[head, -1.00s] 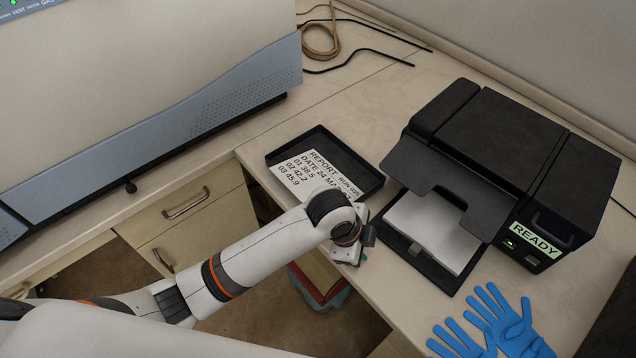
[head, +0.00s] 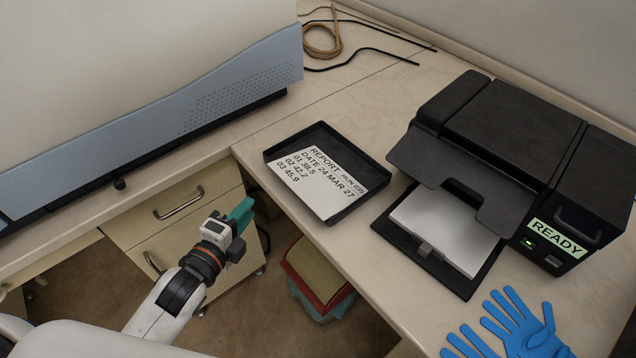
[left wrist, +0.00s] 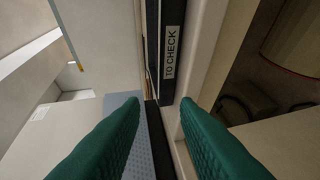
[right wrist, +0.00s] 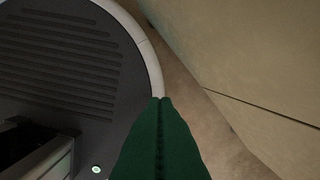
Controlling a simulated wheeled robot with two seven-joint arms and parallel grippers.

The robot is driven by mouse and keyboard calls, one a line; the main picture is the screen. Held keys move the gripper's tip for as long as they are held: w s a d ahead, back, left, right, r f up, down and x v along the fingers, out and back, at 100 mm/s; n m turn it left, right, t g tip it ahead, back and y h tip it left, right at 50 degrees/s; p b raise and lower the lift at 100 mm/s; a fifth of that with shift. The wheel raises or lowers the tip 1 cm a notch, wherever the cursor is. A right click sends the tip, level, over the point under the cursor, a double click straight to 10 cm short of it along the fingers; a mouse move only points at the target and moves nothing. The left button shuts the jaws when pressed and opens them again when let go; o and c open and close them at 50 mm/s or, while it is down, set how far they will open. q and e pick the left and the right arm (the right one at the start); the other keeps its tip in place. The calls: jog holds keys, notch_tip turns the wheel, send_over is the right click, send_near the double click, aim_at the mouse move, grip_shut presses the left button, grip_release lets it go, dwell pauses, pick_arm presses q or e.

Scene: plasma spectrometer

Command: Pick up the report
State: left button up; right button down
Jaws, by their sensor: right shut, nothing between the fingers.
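The report (head: 318,183) is a white printed sheet lying in a shallow black tray (head: 372,192) on the bench. It reads "REPORT RUN 075", with a date and numbered lines. My left gripper (head: 243,212) has green fingers and is left of the tray, off the bench edge in front of the drawers. In the left wrist view its fingers (left wrist: 161,102) are apart and empty. Beyond them is a dark tray side with a "TO CHECK" label (left wrist: 171,52); the sheet cannot be made out there. My right gripper (right wrist: 162,101) is shut and empty, low over the floor.
A black printer (head: 515,135) marked READY, with white paper (head: 445,228) in its tray, stands right of the report tray. Blue gloves (head: 510,325) lie at the front right. A large instrument (head: 140,80) fills the left.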

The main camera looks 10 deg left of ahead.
pick_arm(q)
jog(key=p+x, duration=0.2)
jog(key=x, duration=1)
jog(key=shift+r+p, duration=0.1)
jog(key=shift+p, duration=0.3)
jog(key=shift+a, duration=0.1)
grip_shut()
